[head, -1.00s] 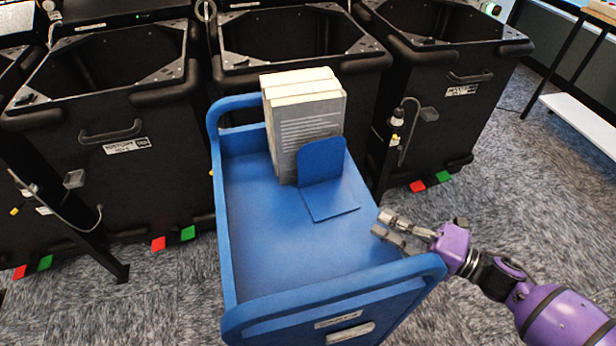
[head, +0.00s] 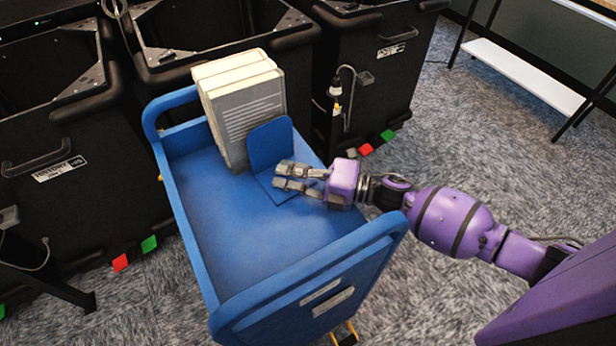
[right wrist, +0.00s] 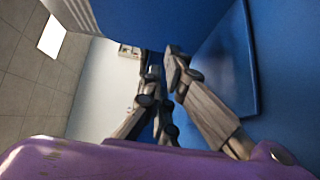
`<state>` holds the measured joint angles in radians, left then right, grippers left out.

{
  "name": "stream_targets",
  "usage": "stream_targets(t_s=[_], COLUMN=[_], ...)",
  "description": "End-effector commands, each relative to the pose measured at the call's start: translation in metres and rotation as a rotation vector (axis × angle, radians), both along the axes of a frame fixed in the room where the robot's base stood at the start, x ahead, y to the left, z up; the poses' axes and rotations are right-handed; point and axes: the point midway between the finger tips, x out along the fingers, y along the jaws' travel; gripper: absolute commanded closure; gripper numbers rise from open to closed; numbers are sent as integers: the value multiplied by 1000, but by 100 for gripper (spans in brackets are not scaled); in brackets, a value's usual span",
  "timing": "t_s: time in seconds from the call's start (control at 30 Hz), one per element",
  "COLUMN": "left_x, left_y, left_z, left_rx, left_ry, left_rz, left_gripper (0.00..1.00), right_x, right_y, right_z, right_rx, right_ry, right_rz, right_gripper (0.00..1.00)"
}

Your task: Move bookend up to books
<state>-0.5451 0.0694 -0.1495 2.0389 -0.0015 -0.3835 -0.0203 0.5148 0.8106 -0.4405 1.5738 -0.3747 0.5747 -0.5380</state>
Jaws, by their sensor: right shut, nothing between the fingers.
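The blue L-shaped bookend (head: 270,143) stands upright on the blue cart, its flat foot pointing away from the books. Several thick grey-covered books (head: 250,108) stand in a row just behind it. Whether the bookend touches the nearest book I cannot tell. My right gripper (head: 281,175) is shut and empty, low in front of the bookend's upright plate and over its foot, hiding part of the foot. In the right wrist view the fingers (right wrist: 162,64) are close to a blue plate (right wrist: 226,65), apparently part of the bookend. My left gripper is not in view.
The cart's bed (head: 225,245) is bare in front of the books, with raised rims and a tall front end panel (head: 310,280). Black bins (head: 375,75) stand close behind the cart. A white shelf (head: 525,75) is at the back right.

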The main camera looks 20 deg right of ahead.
Motion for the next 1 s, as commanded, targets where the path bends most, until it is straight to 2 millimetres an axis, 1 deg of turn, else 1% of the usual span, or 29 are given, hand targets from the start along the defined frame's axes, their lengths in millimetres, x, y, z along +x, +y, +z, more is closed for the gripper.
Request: stream_targets(t_s=[0.03, 0.2, 0.6, 0.67, 0.83, 1.0], left_x=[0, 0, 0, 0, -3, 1], left_y=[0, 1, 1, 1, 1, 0], left_z=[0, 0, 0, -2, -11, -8], left_rx=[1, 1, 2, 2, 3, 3], left_ry=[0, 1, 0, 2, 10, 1], left_rz=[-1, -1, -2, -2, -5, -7], left_gripper=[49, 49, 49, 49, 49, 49], right_x=[9, 22, 26, 28, 45, 45], right_y=[1, 4, 4, 5, 8, 8], right_z=[1, 0, 0, -1, -2, 0], right_rx=[0, 1, 1, 1, 1, 1], right_ry=[-2, 1, 2, 1, 2, 1], right_rz=[0, -1, 0, 0, 0, -1], right_gripper=[100, 100, 100, 100, 100, 100])
